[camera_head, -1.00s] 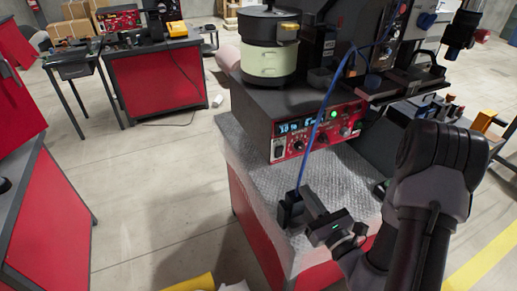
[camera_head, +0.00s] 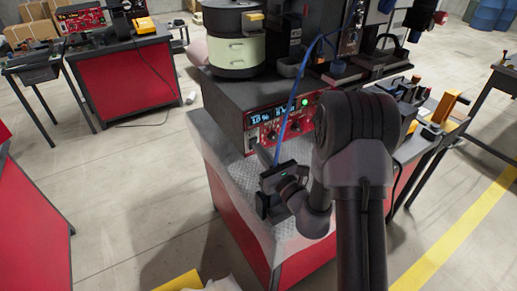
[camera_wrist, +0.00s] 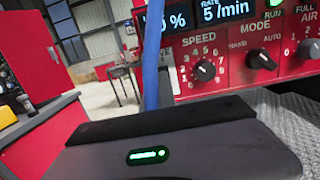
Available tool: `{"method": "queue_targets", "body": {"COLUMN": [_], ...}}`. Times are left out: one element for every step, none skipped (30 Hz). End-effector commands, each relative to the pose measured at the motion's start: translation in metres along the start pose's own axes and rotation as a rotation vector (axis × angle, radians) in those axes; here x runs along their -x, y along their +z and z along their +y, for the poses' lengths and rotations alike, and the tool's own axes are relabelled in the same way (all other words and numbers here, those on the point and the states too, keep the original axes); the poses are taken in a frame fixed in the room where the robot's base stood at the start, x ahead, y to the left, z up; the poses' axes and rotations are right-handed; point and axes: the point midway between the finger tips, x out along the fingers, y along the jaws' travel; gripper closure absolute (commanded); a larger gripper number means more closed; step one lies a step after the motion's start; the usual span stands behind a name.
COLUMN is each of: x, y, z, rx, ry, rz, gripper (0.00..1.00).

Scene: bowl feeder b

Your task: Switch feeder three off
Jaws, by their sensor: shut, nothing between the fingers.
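A feeder control box (camera_head: 225,96) with a red front panel (camera_head: 262,117) stands on the bench; its feeder number is not readable. Its green RUN lamp (camera_wrist: 275,14) is lit, and the rate display (camera_wrist: 224,10) reads 5/min. The wrist view shows the SPEED knob (camera_wrist: 203,72) and, right of it, the MODE knob (camera_wrist: 262,60) between HAND and AUTO labels; its exact setting is hard to tell. Part of an air dial (camera_wrist: 308,48) shows at the right edge. My gripper (camera_head: 263,203) is shut and empty, in front of and below the panel, apart from the knobs.
A bowl feeder (camera_head: 233,48) with a pale green drum sits on the box. A blue hose (camera_head: 291,100) runs down past the panel and crosses the wrist view. The bench top (camera_head: 205,132) carries a textured mat.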

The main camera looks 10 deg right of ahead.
Motion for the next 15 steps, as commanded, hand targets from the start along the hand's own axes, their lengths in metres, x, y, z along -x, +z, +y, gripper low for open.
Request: {"method": "queue_targets", "body": {"x": [-0.005, -0.008, -0.011, -0.012, -0.013, -0.014, -0.014, -0.015, -0.015, -0.015, -0.014, -0.014, -0.014, -0.014, -0.015], "y": [-0.001, -0.001, -0.001, -0.001, 0.000, 0.000, 0.000, 0.000, 0.000, 0.000, 0.000, 0.000, 0.000, 0.000, 0.001], "z": [0.001, 0.001, 0.001, 0.001, 0.000, 0.000, 0.000, 0.000, 0.000, 0.000, 0.000, 0.000, 0.000, 0.000, 0.000], "rx": [0.002, 0.001, 0.001, 0.001, 0.000, 0.000, 0.000, -0.001, 0.000, -0.001, 0.000, 0.000, 0.000, 0.000, 0.000], "ry": [0.003, 0.002, 0.002, 0.002, 0.001, 0.000, 0.000, 0.000, 0.000, 0.000, 0.000, 0.000, 0.000, 0.000, 0.001], "rz": [-0.001, -0.001, 0.000, 0.000, 0.000, 0.000, 0.000, 0.000, 0.000, 0.000, 0.000, 0.000, 0.000, 0.000, 0.000], "gripper": [1.00, 1.00, 1.00, 1.00, 1.00, 1.00, 1.00, 1.00, 1.00, 1.00, 1.00, 1.00, 1.00, 1.00, 1.00]}}
